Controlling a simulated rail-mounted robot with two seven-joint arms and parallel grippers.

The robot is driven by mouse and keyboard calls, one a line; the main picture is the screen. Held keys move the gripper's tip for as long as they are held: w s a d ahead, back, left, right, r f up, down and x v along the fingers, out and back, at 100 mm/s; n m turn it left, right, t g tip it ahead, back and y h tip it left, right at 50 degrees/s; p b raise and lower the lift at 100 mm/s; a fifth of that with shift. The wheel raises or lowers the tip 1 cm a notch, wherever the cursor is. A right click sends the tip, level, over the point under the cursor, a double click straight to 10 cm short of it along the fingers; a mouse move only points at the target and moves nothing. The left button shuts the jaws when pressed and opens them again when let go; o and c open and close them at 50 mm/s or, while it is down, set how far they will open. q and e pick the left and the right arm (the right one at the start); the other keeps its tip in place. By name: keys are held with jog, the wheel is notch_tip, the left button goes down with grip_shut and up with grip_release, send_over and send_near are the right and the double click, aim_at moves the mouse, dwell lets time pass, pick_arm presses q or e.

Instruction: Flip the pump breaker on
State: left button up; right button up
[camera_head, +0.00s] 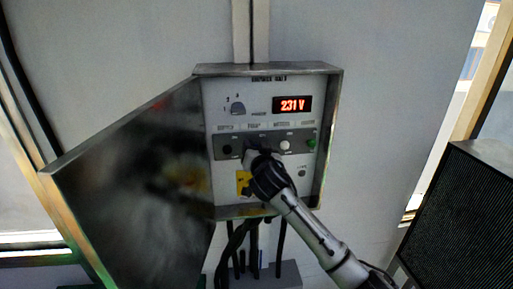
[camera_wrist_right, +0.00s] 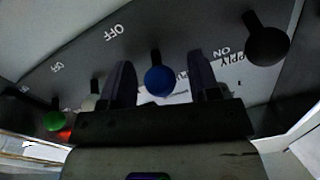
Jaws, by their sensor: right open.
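The breaker row is a dark strip inside an open grey electrical box (camera_head: 333,110). In the right wrist view a blue-knobbed lever (camera_wrist_right: 158,80) sits between the two fingers of my right gripper (camera_wrist_right: 162,80), with a visible gap on each side. My right gripper (camera_head: 257,153) reaches up from the lower right in the head view and hides the blue knob there. The fingers are open. Labels OFF and ON show near the levers, but I cannot tell which position the blue lever is in. The pump label is too small to read. My left gripper is out of view.
A black knob (camera_head: 227,149), white knob (camera_head: 285,145) and green knob (camera_head: 311,144) share the row. A display (camera_head: 291,104) reads 231 V, with a rotary switch (camera_head: 237,108) beside it. The box door (camera_head: 130,170) hangs open left; cables (camera_head: 234,250) run below.

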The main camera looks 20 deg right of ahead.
jog(key=shift+c, duration=0.2)
jog(key=c, duration=0.9)
jog(key=shift+o, duration=0.2)
jog(key=shift+w+r+g+p, duration=0.1)
jog(key=shift+r+g+p, duration=0.4)
jog(key=shift+p, duration=0.7)
jog(key=shift+f+g+p, duration=0.2)
jog(key=shift+g+p, duration=0.1)
jog(key=shift+f, duration=0.1)
jog(key=o, duration=0.9)
